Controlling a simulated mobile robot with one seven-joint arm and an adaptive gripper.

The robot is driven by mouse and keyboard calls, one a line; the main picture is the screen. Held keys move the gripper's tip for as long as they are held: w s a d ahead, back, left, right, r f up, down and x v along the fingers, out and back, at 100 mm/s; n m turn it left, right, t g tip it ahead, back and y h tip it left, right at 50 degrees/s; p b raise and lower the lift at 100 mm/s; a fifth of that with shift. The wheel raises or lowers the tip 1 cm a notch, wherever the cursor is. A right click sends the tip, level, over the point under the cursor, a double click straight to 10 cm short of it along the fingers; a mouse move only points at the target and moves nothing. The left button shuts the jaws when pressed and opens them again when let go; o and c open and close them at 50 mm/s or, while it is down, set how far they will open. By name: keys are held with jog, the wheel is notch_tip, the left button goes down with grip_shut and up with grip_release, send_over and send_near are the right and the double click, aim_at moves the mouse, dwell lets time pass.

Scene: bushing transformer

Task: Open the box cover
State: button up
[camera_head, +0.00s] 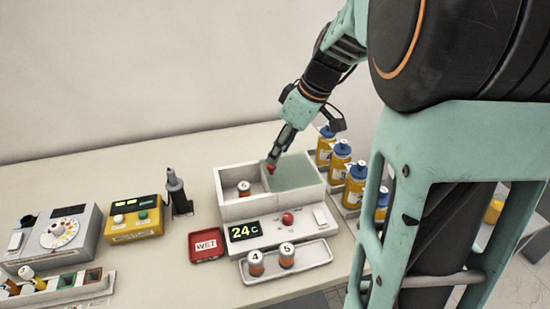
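The white box (234,210) stands right of the table's middle, with a 24c display (243,231) on its front. A pale green, see-through cover (295,172) lies over its right part. The left part is open and holds a small capped cylinder (244,188). The cover looks flat on the box.
A tray (315,254) with two numbered cylinders lies in front of the box. A red WET tray (206,245) is to its left, then a yellow device (135,220) and a dial unit (62,234). Several yellow bottles (340,160) stand close on the right. The table behind is clear.

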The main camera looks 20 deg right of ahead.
jog(key=v, duration=0.7)
jog(key=shift+r, duration=0.25)
jog(key=shift+f, duration=0.1)
